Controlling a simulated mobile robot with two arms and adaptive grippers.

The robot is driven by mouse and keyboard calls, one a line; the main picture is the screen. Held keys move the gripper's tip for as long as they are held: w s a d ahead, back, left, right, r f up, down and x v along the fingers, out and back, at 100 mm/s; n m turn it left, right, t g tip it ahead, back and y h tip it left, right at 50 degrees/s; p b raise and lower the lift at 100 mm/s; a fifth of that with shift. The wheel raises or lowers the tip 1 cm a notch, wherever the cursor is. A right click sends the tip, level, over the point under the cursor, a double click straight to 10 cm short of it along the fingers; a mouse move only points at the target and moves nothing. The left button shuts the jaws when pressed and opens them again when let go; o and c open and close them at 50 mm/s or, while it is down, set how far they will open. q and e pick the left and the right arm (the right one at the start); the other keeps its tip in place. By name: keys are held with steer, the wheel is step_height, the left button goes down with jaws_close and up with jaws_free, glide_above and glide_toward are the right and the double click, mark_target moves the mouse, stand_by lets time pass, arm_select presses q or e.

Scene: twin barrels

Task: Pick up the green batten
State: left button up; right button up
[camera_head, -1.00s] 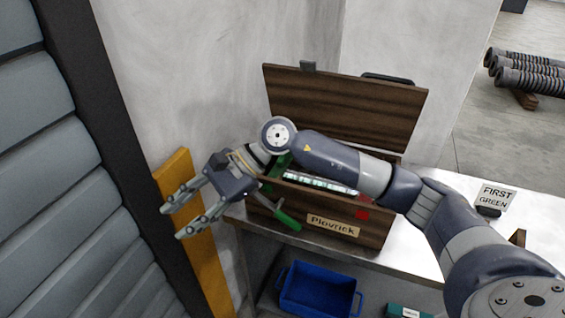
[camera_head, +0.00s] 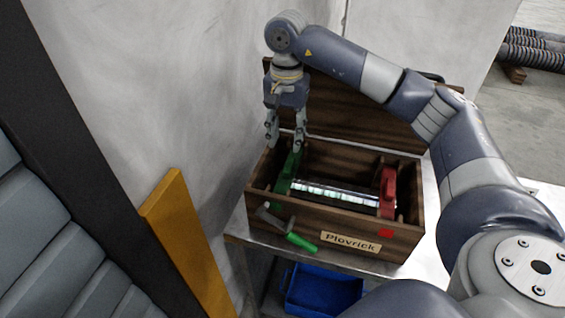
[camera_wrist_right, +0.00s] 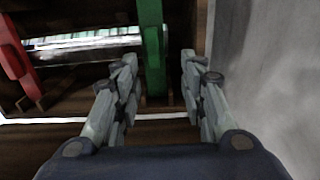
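The green batten (camera_head: 283,180) stands at the left end inside an open wooden box (camera_head: 408,238) marked "Plovrick". My right gripper (camera_head: 285,146) points down above that end, with its fingers apart and empty. In the right wrist view, the green batten (camera_wrist_right: 152,45) lies ahead of the gap between the open fingertips (camera_wrist_right: 160,60). I cannot tell whether a finger touches it. A red batten (camera_head: 387,192) stands at the box's right end. My left gripper is not in view.
A shiny ribbed cylinder (camera_head: 335,195) lies between the battens. A green-handled crank (camera_head: 301,242) sticks out of the box front. The raised lid (camera_head: 345,115) stands behind my gripper. A yellow post (camera_head: 185,240) is at left, and a blue bin (camera_head: 322,290) sits below the table.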

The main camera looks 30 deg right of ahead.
mark_target(289, 164)
steer(key=f+p, duration=0.1)
steer(key=s+f, duration=0.1)
steer(key=f, duration=0.1)
steer(key=shift+f+p, duration=0.15)
steer(key=shift+p, duration=0.2)
steer(key=f, duration=0.1)
steer(key=f+p, duration=0.1)
steer(key=f, duration=0.1)
steer(key=shift+s+f, duration=0.25)
steer(key=shift+f, duration=0.25)
steer(key=shift+w, duration=0.1)
steer(key=c, duration=0.7)
jaws_close()
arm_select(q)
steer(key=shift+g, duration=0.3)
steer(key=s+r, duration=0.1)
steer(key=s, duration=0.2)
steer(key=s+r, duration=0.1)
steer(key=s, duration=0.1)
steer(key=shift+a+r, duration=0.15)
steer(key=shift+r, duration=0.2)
